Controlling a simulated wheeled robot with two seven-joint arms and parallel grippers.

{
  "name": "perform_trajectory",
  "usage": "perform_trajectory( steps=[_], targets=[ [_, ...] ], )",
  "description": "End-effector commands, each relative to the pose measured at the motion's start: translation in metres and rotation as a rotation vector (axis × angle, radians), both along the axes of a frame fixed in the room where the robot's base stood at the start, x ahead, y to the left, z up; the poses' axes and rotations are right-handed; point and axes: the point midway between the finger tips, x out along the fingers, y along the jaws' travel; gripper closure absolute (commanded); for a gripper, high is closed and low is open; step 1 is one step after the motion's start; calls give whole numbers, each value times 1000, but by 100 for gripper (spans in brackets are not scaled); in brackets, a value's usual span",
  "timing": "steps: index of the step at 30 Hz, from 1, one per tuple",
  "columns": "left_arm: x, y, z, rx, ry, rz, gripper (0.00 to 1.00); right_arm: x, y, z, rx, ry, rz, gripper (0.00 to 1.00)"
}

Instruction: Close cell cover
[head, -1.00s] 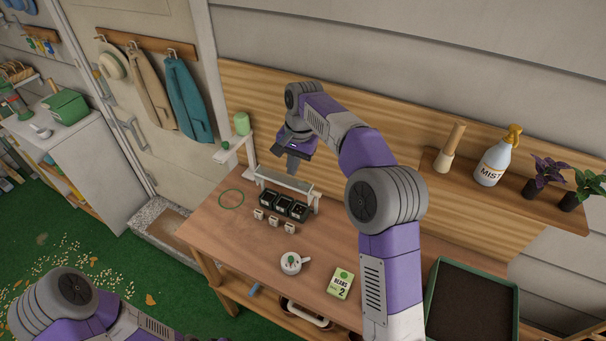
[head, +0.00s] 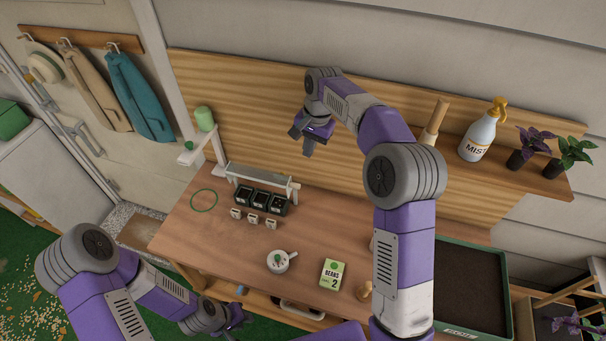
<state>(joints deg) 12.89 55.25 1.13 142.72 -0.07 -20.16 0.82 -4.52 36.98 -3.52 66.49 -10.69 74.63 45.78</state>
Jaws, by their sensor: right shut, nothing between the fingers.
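A row of black seed cells (head: 261,202) sits on the wooden bench, left of its middle. A long greyish, see-through-looking cell cover (head: 257,175) spans white posts just behind and above the cells, and the dark cell openings show. My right gripper (head: 308,150) points down, shut and empty, above and to the right of the cover, apart from it. My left gripper (head: 243,318) is low at the bottom of the head view, in front of the bench edge. Its fingers are too small and dark to read.
Small white tags (head: 253,219) stand before the cells. A green ring (head: 204,200), a small white pot (head: 279,261) and a bean packet (head: 333,273) lie on the bench. A soil tray (head: 465,290) stands right; a shelf holds a spray bottle (head: 480,135) and plants.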

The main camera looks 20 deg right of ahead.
Motion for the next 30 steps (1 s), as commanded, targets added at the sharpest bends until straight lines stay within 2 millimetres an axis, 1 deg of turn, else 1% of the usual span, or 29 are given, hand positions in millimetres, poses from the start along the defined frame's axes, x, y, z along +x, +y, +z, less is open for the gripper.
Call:
perform_trajectory(
  steps=[1,6,8,12,18,30],
  targets=[
    [0,0,-3,0,0,0,71,-1,1,-14,0,6,0,100],
    [0,0,-5,0,0,0,71,1,4,-51,1,6,-4,100],
    [0,0,-6,0,0,0,71,1,6,-63,1,6,-4,100],
    [0,0,-7,0,0,0,71,-9,18,-73,1,2,-2,100],
    [0,0,-8,0,0,0,71,-17,27,-83,0,2,-3,100],
    [0,0,-8,0,0,0,71,-18,29,-85,0,1,-4,100]
  ],
)
